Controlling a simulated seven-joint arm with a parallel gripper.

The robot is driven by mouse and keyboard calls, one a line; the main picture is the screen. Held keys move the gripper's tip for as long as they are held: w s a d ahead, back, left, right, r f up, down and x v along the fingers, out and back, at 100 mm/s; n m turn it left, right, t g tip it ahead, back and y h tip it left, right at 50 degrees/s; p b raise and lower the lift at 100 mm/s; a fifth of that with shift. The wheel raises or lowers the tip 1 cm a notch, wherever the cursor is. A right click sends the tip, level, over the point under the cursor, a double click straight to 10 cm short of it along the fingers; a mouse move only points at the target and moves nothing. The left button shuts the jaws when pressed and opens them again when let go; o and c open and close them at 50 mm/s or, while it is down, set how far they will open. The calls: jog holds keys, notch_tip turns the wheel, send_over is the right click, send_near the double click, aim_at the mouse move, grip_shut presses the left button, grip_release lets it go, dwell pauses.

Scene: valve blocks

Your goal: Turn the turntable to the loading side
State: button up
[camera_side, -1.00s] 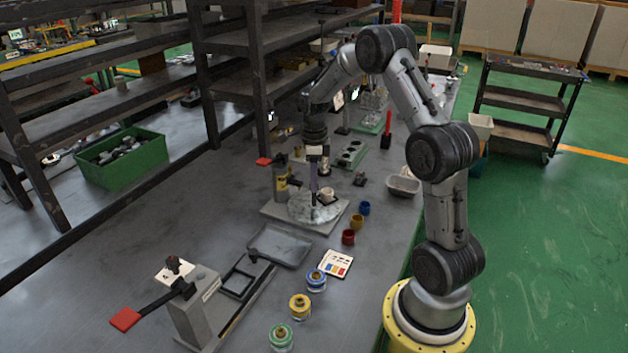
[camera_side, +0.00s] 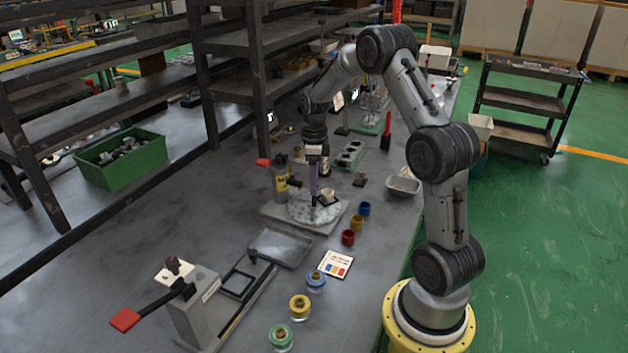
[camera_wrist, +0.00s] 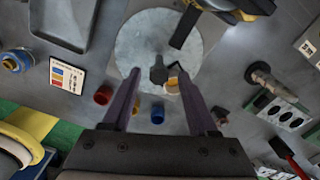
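The turntable (camera_side: 298,211) is a round, mottled grey disc on a flat grey base plate. In the wrist view, the disc (camera_wrist: 135,52) lies beyond my fingers, with a dark upright peg (camera_wrist: 158,71) near its front part. A small cream-coloured cup (camera_wrist: 172,84) sits by the disc's near edge; it also shows in the side view (camera_side: 328,197). My gripper (camera_side: 314,203) points down over the disc. In the wrist view, my gripper (camera_wrist: 158,76) has its fingers apart, with the peg appearing between them; I cannot tell whether either finger touches it.
A yellow-grey post unit (camera_side: 281,184) stands at the disc's back left. Red (camera_side: 348,237) and blue (camera_side: 364,208) cups stand to its right. A grey tray (camera_side: 280,246), a colour card (camera_side: 336,263) and a lever press (camera_side: 195,305) are nearer the camera.

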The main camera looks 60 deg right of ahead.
notch_tip(320, 180, up, 14)
dwell(0.7)
jog(key=shift+f, duration=0.1)
